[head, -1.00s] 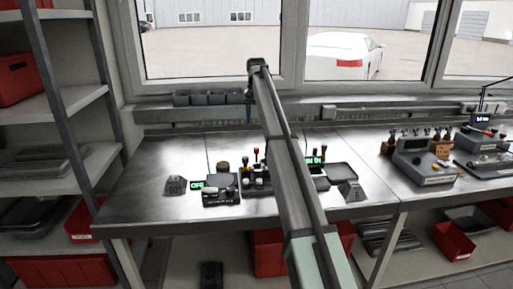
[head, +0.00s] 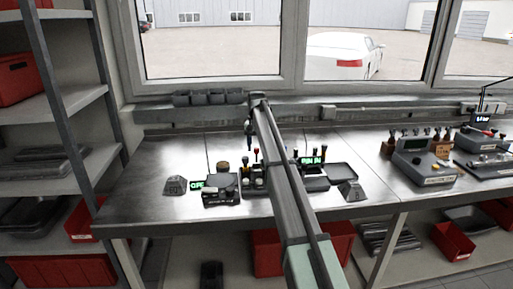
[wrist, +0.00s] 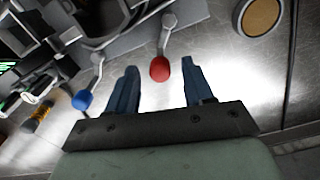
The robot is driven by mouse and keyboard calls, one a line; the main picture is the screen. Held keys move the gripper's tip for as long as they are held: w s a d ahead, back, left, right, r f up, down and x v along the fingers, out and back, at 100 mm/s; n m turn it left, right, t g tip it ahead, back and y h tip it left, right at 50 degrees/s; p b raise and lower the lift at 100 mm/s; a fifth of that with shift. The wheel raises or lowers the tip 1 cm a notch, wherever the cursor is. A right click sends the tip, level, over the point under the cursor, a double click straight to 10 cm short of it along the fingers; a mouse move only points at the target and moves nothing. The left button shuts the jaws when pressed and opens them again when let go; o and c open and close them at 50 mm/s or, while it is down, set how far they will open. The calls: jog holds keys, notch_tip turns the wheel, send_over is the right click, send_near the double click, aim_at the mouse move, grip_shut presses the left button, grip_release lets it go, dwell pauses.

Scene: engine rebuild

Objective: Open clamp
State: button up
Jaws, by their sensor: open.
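My gripper (wrist: 161,88) is open, its two blue fingers spread apart. A lever with a red knob (wrist: 160,68) shows between and just beyond the fingertips in the wrist view; contact cannot be told. A lever with a blue knob (wrist: 82,100) is to the left of the fingers. In the head view, my gripper (head: 249,140) is small, above the back of the bench fixtures, near the red knob (head: 257,153). A dark fixture (head: 221,192) stands beside a green display (head: 197,184) showing "OPE". I cannot tell which part is the clamp.
A round tan-topped part (wrist: 259,16) is at the upper right of the wrist view. A grey block (head: 175,185) stands left of the fixtures, another (head: 350,191) to the right, by a flat tray (head: 342,170). The left of the bench (head: 140,185) is clear.

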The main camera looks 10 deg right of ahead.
jog(key=shift+f, duration=0.3)
jog(key=shift+c, duration=0.2)
grip_shut()
